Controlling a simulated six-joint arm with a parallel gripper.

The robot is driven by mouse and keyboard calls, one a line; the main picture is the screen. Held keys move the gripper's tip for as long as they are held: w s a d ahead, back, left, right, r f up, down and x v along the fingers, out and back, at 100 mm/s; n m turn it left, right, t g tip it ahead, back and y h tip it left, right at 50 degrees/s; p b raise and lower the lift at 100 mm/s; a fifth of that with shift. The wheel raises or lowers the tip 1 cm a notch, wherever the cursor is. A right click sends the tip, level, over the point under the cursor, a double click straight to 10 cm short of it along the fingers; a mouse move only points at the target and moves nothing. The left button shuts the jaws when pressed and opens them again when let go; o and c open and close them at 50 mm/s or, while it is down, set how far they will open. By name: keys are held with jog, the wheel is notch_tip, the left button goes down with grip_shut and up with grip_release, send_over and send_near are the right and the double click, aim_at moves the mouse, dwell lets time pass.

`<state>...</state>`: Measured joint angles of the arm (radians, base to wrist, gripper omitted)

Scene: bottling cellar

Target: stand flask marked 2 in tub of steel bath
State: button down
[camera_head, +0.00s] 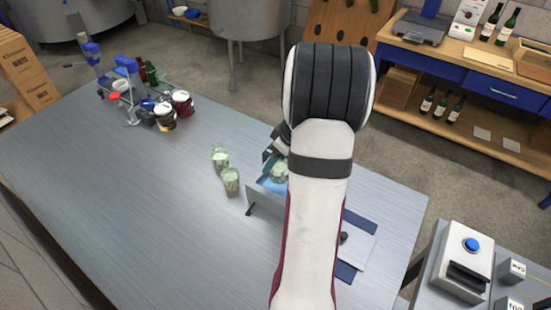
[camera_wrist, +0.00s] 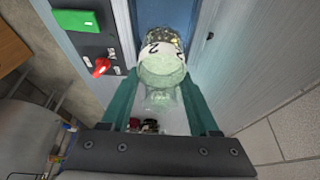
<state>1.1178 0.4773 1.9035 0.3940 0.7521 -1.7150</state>
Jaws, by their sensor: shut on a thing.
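A clear greenish flask marked 2 (camera_wrist: 162,50) is between my gripper's two green fingers (camera_wrist: 160,76) in the wrist view, with dark speckled contents beside its white label. My gripper is shut on it. In the head view a flask (camera_head: 279,172) shows at the fingers, partly hidden by my arm, over the steel bath (camera_head: 262,204) with a blue interior. In the wrist view blue surfaces of the bath (camera_wrist: 202,28) lie around the flask. I cannot tell whether its base touches the tub floor.
Two similar flasks (camera_head: 220,159) (camera_head: 231,182) stand left of the bath. Jars (camera_head: 182,104) and a blue-capped stand (camera_head: 130,75) are at the far left. A panel with a green block (camera_wrist: 76,20) and a red knob (camera_wrist: 101,66) adjoins the bath. The table's left front is clear.

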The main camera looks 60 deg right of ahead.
jog(key=shift+f, duration=1.55)
jog(key=shift+f, duration=1.65)
jog(key=shift+f, duration=0.25)
jog(key=shift+c, duration=0.2)
grip_release()
jog(key=shift+o, duration=0.2)
jog(key=shift+d+r, duration=0.1)
jog(key=shift+r, duration=2.95)
